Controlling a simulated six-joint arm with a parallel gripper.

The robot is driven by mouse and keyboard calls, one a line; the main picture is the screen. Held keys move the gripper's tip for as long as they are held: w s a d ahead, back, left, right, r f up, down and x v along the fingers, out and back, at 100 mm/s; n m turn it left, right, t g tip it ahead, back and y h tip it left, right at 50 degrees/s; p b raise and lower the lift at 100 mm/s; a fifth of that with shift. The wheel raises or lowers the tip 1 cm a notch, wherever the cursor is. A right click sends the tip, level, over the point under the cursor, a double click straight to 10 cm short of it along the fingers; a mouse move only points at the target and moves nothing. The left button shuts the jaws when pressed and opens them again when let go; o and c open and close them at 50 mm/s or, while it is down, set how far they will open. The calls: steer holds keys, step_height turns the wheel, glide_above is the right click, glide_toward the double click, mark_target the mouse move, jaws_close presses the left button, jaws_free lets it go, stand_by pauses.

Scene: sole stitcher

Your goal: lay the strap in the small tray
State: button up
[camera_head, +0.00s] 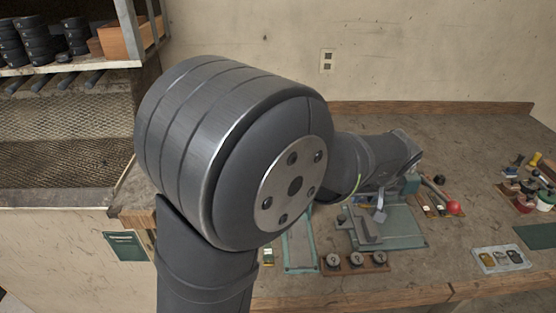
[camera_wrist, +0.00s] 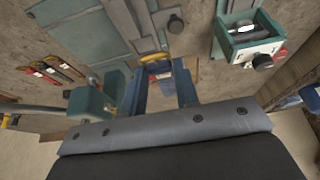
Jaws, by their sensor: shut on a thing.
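My gripper (camera_wrist: 160,77) shows in the wrist view with two blue fingers. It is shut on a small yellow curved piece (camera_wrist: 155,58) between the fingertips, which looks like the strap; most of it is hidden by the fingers. A small green open-topped tray (camera_wrist: 222,43) stands to the upper right of the gripper, apart from it. It has a pale front with a dark knob, and something white and dark lies inside. I cannot tell for sure that this is the task's small tray. In the head view my arm hides the gripper and the strap.
A green-based machine (camera_head: 405,236) stands on the workbench (camera_head: 460,150). A wooden holder with several round metal pieces (camera_head: 355,262) is in front of it. A grey compartmented tray (camera_head: 502,259) and a red-knobbed lever (camera_head: 453,207) are to the right. Shelves (camera_head: 70,70) rise at the left.

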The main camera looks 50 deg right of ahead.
steer(key=w+d+f, duration=0.2)
steer(key=w+d, duration=0.4)
steer(key=d, duration=0.3)
steer(key=w+d+f, duration=0.1)
steer(key=w+f, duration=0.1)
steer(key=w, duration=0.1)
steer(key=w+d+f, duration=0.1)
steer(key=w+f, duration=0.1)
steer(key=w, duration=0.2)
steer(key=w+d+f, duration=0.1)
steer(key=w+f, duration=0.2)
steer(key=w, duration=0.1)
steer(key=shift+f, duration=2)
steer(key=shift+f, duration=0.2)
steer(key=o, duration=1.1)
steer(key=shift+c, duration=0.2)
steer(key=shift+r, duration=0.1)
steer(key=v, duration=1.2)
